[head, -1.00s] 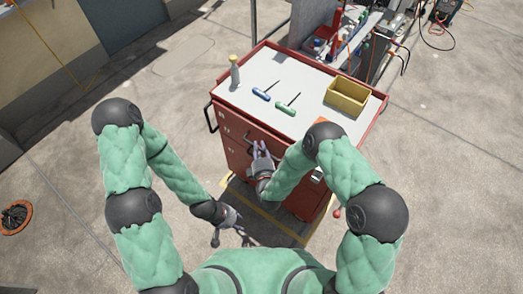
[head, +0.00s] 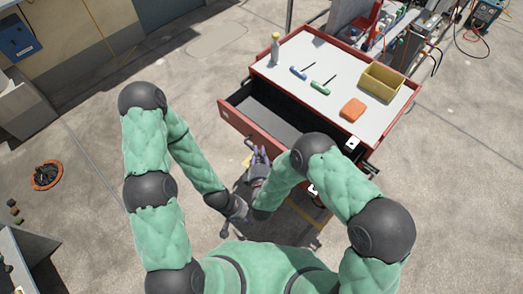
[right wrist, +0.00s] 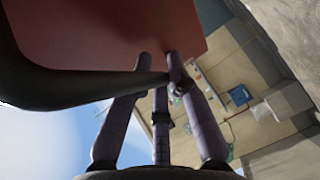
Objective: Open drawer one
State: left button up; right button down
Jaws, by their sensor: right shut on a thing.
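A red tool cabinet (head: 397,118) stands ahead in the head view. Its top drawer (head: 240,122) is pulled out toward me, and its dark interior looks empty. My right gripper (head: 260,156) is at the front of this drawer. In the right wrist view its purple fingers (right wrist: 165,75) are closed around a black bar handle (right wrist: 80,88), with the red drawer front (right wrist: 110,30) behind. My left gripper (head: 226,231) hangs low near my body, away from the cabinet. It is small and dark, and its opening is unclear. The drawer's number label is not readable.
On the cabinet top are a spray bottle (head: 275,48), a blue screwdriver (head: 299,72), a green screwdriver (head: 320,88), a yellow bin (head: 381,80) and an orange block (head: 353,109). A bench (head: 20,262) stands at lower left.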

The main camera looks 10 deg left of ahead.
jog(key=shift+f, duration=0.1)
jog(key=c, duration=1.4)
grip_release()
